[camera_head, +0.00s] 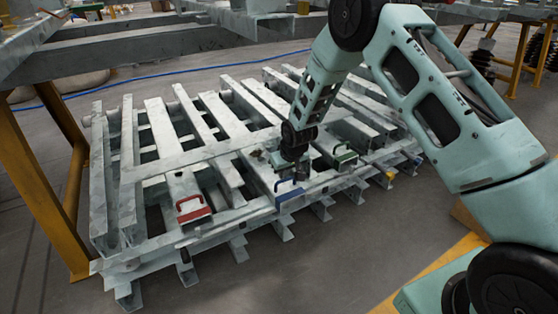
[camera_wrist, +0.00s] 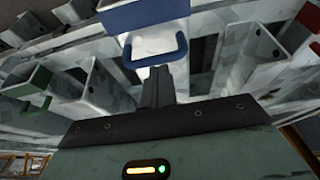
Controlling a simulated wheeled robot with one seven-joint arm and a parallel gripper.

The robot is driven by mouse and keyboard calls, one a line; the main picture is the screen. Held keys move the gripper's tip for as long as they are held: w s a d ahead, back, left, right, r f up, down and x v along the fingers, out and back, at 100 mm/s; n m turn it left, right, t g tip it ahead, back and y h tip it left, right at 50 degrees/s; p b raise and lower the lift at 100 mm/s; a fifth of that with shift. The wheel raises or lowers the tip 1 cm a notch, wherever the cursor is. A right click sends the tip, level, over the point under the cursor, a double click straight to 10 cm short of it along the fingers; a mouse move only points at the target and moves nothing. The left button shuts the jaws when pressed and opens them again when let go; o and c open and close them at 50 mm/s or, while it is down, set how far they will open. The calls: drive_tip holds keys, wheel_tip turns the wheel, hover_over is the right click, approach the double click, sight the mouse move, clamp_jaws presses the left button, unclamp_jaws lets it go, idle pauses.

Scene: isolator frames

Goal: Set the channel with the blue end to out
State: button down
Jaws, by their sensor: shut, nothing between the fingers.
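The blue end (camera_head: 289,192) of a grey channel, with its blue loop handle, faces the front edge of the stacked steel frame in the head view. In the wrist view the blue end (camera_wrist: 145,14) is at the top middle, with its handle (camera_wrist: 158,61) hanging toward my fingers. My gripper (camera_wrist: 158,72) is shut and empty, its fingertips right at the handle's bar; I cannot tell whether they touch it. In the head view my gripper (camera_head: 284,166) is just above and behind the blue end, its fingertips hard to make out.
A red-ended channel (camera_head: 194,207) lies to the left and a green-ended channel (camera_head: 345,154) to the right in the head view. The steel frame's beams (camera_head: 130,165) surround them. A yellow post (camera_head: 42,170) stands at far left. Open floor lies in front.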

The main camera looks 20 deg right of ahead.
drive_tip(key=s+d+p, duration=0.2)
drive_tip(key=s+p, duration=0.2)
drive_tip(key=s, duration=1)
drive_tip(key=shift+s+f+p, duration=0.3)
drive_tip(key=shift+s+p, duration=0.05)
drive_tip(key=shift+s, duration=0.05)
drive_tip(key=shift+d, duration=0.1)
